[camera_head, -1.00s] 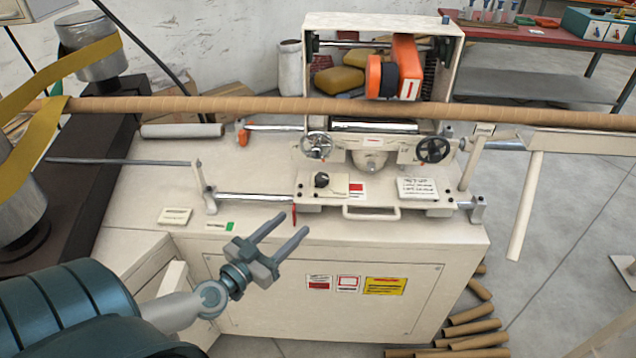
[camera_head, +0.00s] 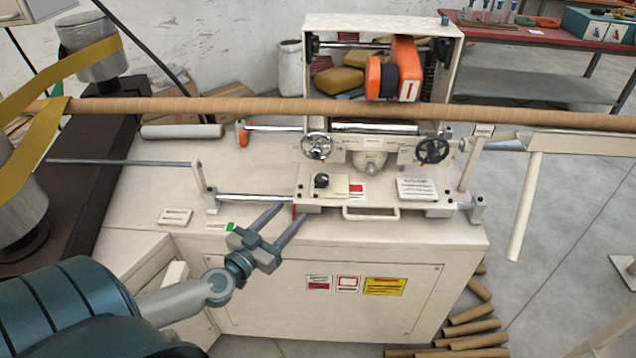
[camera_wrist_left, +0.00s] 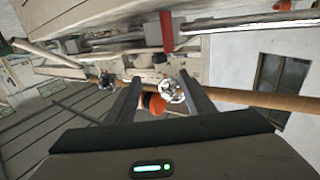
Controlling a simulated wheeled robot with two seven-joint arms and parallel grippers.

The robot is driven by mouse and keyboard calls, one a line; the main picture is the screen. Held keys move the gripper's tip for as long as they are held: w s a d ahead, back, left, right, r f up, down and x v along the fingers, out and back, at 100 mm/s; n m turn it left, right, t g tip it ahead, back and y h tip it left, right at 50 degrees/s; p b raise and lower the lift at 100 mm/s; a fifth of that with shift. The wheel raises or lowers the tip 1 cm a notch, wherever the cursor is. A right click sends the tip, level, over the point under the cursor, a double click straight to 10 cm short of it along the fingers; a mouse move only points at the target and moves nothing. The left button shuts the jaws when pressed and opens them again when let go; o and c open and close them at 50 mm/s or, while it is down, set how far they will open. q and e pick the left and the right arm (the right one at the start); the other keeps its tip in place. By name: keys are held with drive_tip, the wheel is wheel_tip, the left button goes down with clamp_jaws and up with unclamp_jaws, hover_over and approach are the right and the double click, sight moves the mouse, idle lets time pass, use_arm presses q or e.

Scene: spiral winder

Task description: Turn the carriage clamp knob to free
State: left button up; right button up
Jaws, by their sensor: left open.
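The carriage (camera_head: 375,208) sits on chrome rails at the front of the cream machine. A black knob (camera_head: 321,181) stands on its left part, next to a cream block and a red label. A red lever hangs at the carriage's lower left corner, mostly hidden behind my left fingers in the head view; a red bar shows in the left wrist view (camera_wrist_left: 166,30). I cannot tell which of these is the clamp knob. My left gripper (camera_head: 293,211) is open and empty, its fingertips just in front of the carriage's lower left corner. My right gripper is out of view.
A long cardboard tube (camera_head: 250,106) spans the machine above the carriage. Two handwheels (camera_head: 433,150) and a front handle (camera_head: 371,213) are on the carriage. A post (camera_head: 203,184) holds the rail at left. Loose tubes (camera_head: 470,328) lie on the floor at right.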

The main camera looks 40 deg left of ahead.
sight(318, 183)
use_arm(q)
drive_tip(key=w+p, duration=0.1)
drive_tip(key=w, duration=1.4)
drive_tip(key=shift+a, duration=0.15)
drive_tip(key=c, duration=1)
